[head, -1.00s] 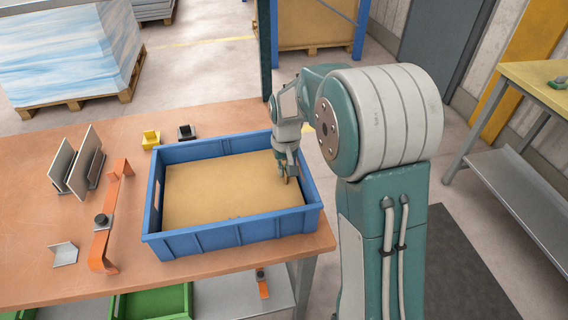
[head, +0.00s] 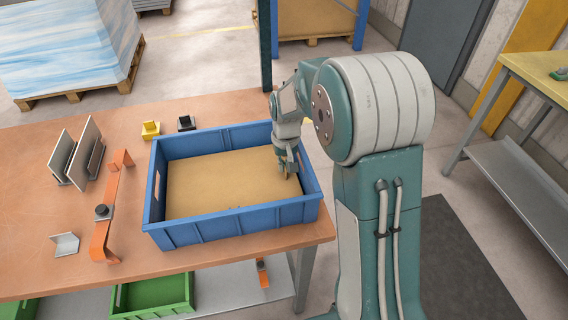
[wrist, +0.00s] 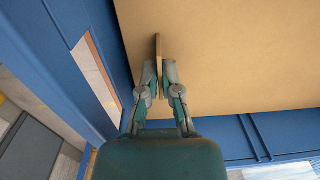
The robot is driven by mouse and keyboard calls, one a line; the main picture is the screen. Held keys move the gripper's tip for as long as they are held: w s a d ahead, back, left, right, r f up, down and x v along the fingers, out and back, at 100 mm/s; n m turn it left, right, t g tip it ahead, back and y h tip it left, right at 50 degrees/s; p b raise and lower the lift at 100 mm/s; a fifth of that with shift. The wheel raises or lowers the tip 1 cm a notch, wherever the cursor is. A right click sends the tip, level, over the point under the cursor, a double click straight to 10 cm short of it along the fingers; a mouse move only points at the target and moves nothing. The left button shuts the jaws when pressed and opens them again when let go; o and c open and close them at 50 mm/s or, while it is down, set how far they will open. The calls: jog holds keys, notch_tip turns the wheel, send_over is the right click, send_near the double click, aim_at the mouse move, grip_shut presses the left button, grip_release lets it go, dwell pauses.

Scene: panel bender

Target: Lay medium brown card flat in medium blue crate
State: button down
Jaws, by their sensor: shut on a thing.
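The brown card (head: 220,183) lies inside the blue crate (head: 235,223) on the table and covers most of its floor. It looks about level, but I cannot tell whether its whole underside touches the floor. My gripper (head: 288,172) reaches down inside the crate at its right side. In the wrist view my gripper (wrist: 158,68) is shut on a thin upright brown tab that stands on the card (wrist: 240,55), near the card's edge. The blue crate wall (wrist: 60,90) is close beside the fingers.
Left of the crate stand grey bent plates (head: 78,153), an orange strip (head: 105,215) and a small grey angle (head: 65,244). A green crate (head: 152,296) is below the table.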

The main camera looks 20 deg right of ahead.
jog(key=shift+f, duration=0.1)
jog(key=c, duration=0.7)
grip_release()
notch_tip(320, 180, up, 11)
jog(key=s+r+t, duration=0.3)
jog(key=s+r, duration=0.5)
jog(key=s, duration=0.4)
jog(key=s+t, duration=0.1)
jog(key=s, duration=0.7)
jog(key=s+f+t, duration=0.1)
jog(key=s, duration=0.4)
jog(key=shift+s+t, duration=0.1)
jog(key=shift+t, duration=0.2)
